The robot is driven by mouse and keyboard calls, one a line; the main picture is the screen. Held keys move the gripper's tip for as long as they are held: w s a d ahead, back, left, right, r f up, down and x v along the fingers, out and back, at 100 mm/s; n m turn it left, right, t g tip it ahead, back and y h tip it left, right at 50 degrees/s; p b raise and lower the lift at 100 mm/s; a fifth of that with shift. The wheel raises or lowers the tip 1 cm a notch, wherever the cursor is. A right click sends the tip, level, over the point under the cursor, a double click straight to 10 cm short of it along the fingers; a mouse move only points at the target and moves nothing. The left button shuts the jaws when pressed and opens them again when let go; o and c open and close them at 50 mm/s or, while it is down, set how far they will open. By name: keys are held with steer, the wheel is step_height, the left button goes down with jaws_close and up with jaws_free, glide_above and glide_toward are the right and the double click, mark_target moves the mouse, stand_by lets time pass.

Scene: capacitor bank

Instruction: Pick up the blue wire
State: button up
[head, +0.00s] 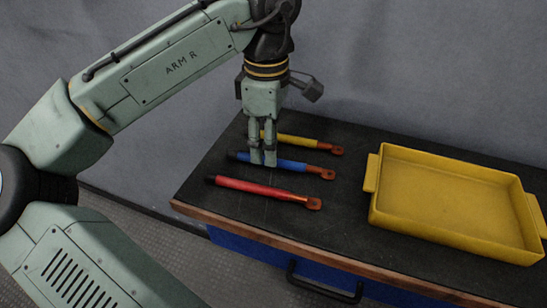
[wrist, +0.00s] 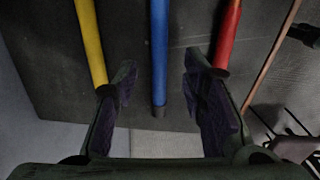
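The blue wire (head: 297,167) lies on the dark table top between the yellow wire (head: 298,141) and the red wire (head: 248,187). It has a copper lug at its right end and a dark left end. My gripper (head: 263,161) points down over the blue wire, left of its middle, and hides part of it. In the wrist view the gripper (wrist: 160,72) is open, and the blue wire (wrist: 159,50) runs lengthwise between the two fingers, with visible gaps on both sides. I cannot tell the exact height of the fingertips above the table.
A yellow tray (head: 378,213) stands empty at the right of the table. In the wrist view the yellow wire (wrist: 90,42) is close to the left finger and the red wire (wrist: 228,35) close to the right finger. A grey wall (head: 420,60) stands behind the table.

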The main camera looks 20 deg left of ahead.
mark_target(280, 163)
steer(key=shift+f, duration=1.5)
steer(key=shift+c, duration=0.3)
jaws_close()
